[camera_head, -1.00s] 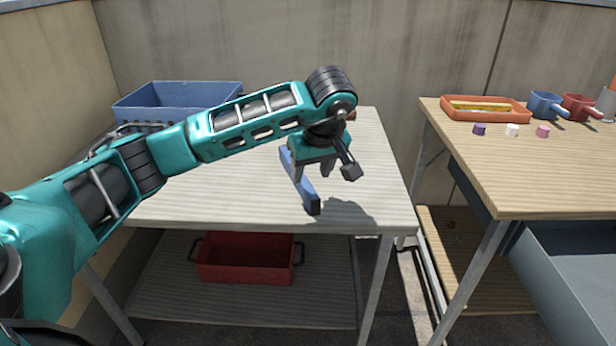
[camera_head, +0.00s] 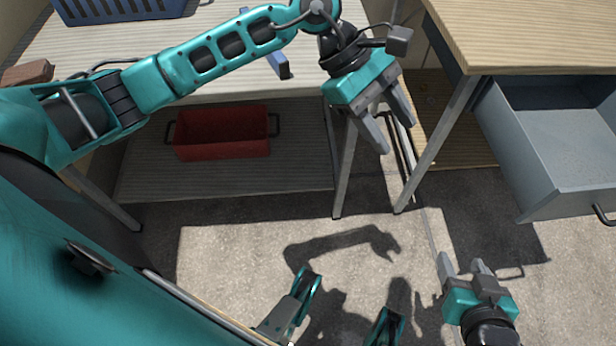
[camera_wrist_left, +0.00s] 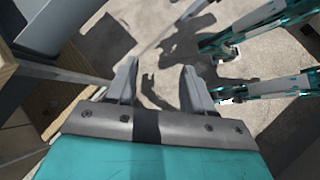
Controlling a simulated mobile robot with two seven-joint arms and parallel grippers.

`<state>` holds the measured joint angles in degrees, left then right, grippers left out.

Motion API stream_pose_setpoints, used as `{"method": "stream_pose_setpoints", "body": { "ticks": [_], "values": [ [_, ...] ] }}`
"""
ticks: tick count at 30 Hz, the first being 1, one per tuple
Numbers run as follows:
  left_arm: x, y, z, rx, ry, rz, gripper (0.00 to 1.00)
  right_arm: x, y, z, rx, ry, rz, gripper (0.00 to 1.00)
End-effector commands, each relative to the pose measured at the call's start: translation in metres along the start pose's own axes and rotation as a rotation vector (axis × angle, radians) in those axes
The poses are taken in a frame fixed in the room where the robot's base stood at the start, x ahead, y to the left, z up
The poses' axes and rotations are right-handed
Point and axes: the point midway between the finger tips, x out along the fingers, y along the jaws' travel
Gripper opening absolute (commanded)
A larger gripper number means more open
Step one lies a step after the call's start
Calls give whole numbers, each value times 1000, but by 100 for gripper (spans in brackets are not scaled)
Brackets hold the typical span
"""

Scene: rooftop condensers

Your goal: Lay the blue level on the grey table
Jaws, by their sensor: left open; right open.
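The blue level (camera_head: 278,65) lies on the grey table (camera_head: 215,75) near its front right edge. My left gripper (camera_head: 393,133) is open and empty, in front of the table's right front corner and apart from the level. Its open jaws also show in the left wrist view (camera_wrist_left: 158,72), with only floor between them. My right gripper (camera_head: 461,262) is open and empty over the floor at the lower right.
A blue crate (camera_head: 130,10) and a brown brick (camera_head: 28,74) are on the grey table at left. A red bin (camera_head: 222,148) sits on the shelf below. At right, a wooden table (camera_head: 525,35) has an open grey drawer (camera_head: 545,150) jutting out.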

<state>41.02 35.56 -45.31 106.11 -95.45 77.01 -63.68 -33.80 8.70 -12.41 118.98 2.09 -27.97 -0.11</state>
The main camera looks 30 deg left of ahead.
Motion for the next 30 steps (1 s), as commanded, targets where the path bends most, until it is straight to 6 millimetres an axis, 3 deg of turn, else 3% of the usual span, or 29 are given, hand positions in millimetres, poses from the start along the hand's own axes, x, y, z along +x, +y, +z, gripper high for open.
{"method": "stream_pose_setpoints", "body": {
  "ticks": [1, 3, 6, 8, 11, 14, 17, 18, 21, 24, 27, 30],
  "values": [
    [16, -6, 31, -126, -198, 22, 52, 0, 0, 0, 2, 0, 0, 56],
    [21, -6, 71, -339, -472, 54, 52, 0, -1, -1, 4, 1, 0, 56],
    [9, 4, 105, -696, -845, 76, 52, 0, -1, -1, 7, 2, 0, 56],
    [-4, 13, 110, -935, -1058, 80, 52, 0, -2, -1, 8, 2, 0, 56],
    [-25, 27, 88, -1366, -1394, 68, 52, 0, -2, -1, 8, 2, 0, 56],
    [-32, 28, 38, -1826, -1703, 41, 52, 0, -2, -1, 8, 2, 0, 56],
    [-19, 6, -27, -2301, -1983, 6, 52, 0, -2, -1, 8, 2, -1, 56],
    [-9, -10, -52, 2330, 1951, 8, 52, 0, -2, -1, 8, 2, -1, 56],
    [21, -57, -99, 2035, 1604, 29, 52, 0, -2, -1, 7, 2, -1, 56],
    [47, -103, -124, 1807, 1362, 37, 52, 0, -2, -1, 7, 2, -1, 56],
    [64, -133, -134, 1667, 1220, 39, 52, 0, -2, -1, 6, 2, -1, 56],
    [71, -146, -136, 1607, 1161, 39, 52, 0, -1, -1, 4, 1, -1, 56]
  ]
}}
